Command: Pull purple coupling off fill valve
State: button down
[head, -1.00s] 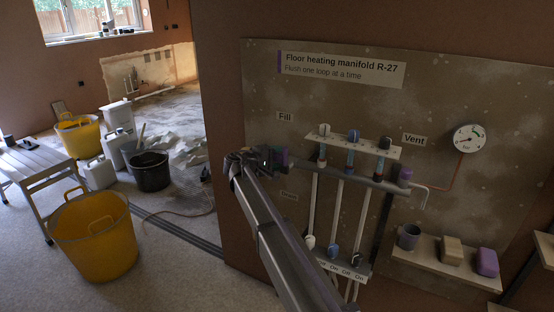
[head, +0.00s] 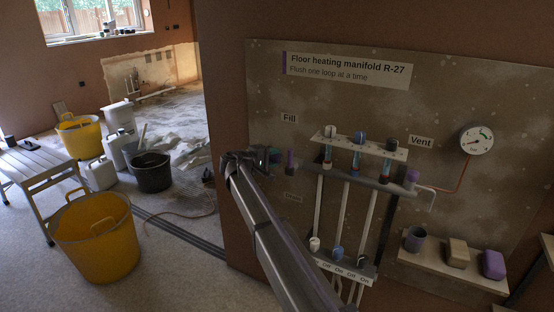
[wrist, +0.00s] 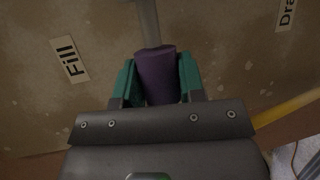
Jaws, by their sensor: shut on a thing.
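The purple coupling (wrist: 157,74) sits between the two green fingers of my gripper (wrist: 158,80) in the wrist view, and they are shut on it. A grey pipe (wrist: 149,22) runs up from its far end; I cannot tell whether the two are joined or only in line. In the head view my gripper (head: 275,157) is just left of the manifold, below the Fill label (head: 289,118). A narrow purple upright piece (head: 290,161) shows right beside the fingertips. The fill valve itself is mostly hidden by my gripper.
The manifold bar (head: 355,178) with its valves lies right of my gripper. A purple cap (head: 411,177) is under the Vent label (head: 421,142). A gauge (head: 476,139) hangs at right. A shelf (head: 430,261) holds a cup, a tan block and a purple block.

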jog(key=shift+w+a, duration=0.15)
jog(key=shift+a, duration=0.1)
jog(key=c, duration=0.7)
grip_release()
jog(key=p+v, duration=0.2)
jog(key=v, duration=0.9)
jog(key=shift+r, duration=0.1)
